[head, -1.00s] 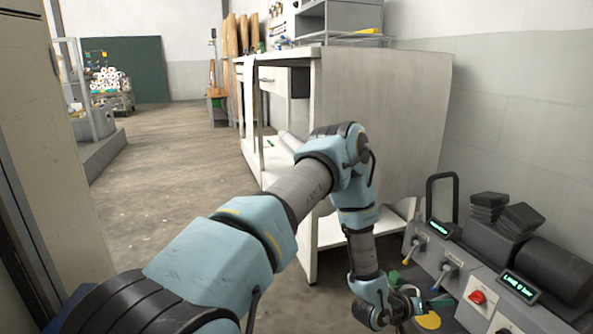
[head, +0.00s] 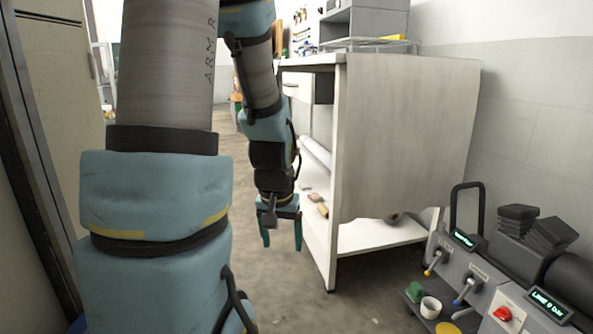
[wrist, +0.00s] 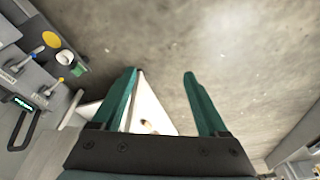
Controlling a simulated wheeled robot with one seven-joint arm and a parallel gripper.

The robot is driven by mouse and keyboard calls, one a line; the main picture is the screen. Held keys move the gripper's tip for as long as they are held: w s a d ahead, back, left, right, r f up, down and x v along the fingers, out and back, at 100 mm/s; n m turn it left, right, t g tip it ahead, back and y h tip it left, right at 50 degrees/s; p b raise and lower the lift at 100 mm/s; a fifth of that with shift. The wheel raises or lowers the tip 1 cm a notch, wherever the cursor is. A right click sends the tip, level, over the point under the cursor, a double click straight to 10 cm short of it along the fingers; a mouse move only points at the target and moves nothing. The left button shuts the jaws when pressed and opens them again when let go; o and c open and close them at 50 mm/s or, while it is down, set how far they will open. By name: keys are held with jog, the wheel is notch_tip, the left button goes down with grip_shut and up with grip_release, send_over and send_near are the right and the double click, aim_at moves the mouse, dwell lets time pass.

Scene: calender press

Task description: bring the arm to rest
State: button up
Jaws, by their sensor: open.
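My arm is raised and fills the left and middle of the head view. My gripper (head: 282,241) hangs from it with its fingers pointing down, in front of the left side of the workbench. It is open and empty, and its two green fingers stand apart. In the wrist view my gripper (wrist: 160,75) also shows spread fingers with only floor and part of a white shelf between and beyond them. Nothing touches the fingers.
A white workbench (head: 334,180) with a hanging grey sheet (head: 412,135) stands close right of my gripper. A grey control panel (head: 480,275) with levers, a red knob (head: 503,314) and a white cup (head: 431,307) is at lower right. A tall cabinet (head: 60,110) stands left.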

jog(key=s+a+r+n+g+p, duration=0.1)
jog(key=s+a+r+p, duration=0.1)
jog(key=s+a+r, duration=0.3)
notch_tip(320, 180, up, 35)
jog(key=d+p, duration=0.1)
jog(key=p, duration=3.5)
jog(key=shift+s+d+r, duration=0.15)
jog(key=shift+d+r, duration=0.05)
jog(key=shift+d, duration=0.05)
jog(key=shift+c, duration=0.2)
